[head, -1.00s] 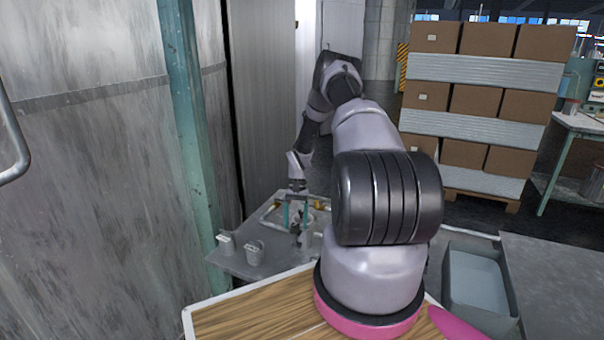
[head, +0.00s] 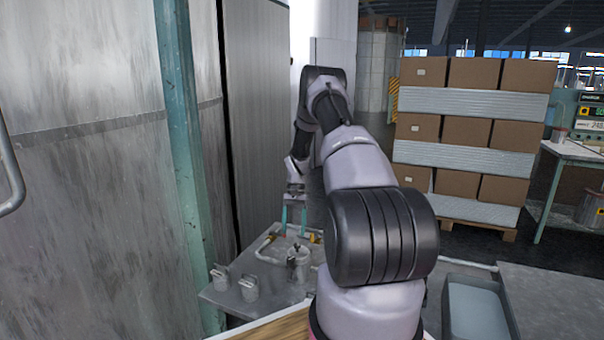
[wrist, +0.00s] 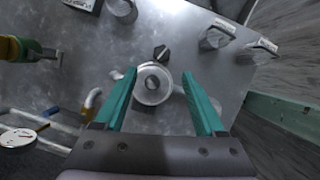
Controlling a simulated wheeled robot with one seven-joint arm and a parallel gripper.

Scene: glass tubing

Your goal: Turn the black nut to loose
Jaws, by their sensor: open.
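My gripper (wrist: 158,74) is open, with its two teal fingers spread in the wrist view. In the head view the gripper (head: 293,232) hangs above the small grey table, fingers down. A round, pale metallic fitting (wrist: 153,84) with a hole in its middle shows between the fingers in the wrist view, not visibly gripped. A small black piece (wrist: 161,53), probably the black nut, lies just beyond it, past the fingertips. In the head view a dark piece (head: 297,252) stands below the fingers; whether it is the same piece I cannot tell.
A pipe with a yellow elbow (wrist: 93,100), a yellow-green fitting (wrist: 12,48) and a round white dial (wrist: 18,137) show at left in the wrist view. A metal wall (head: 90,200) stands to the left.

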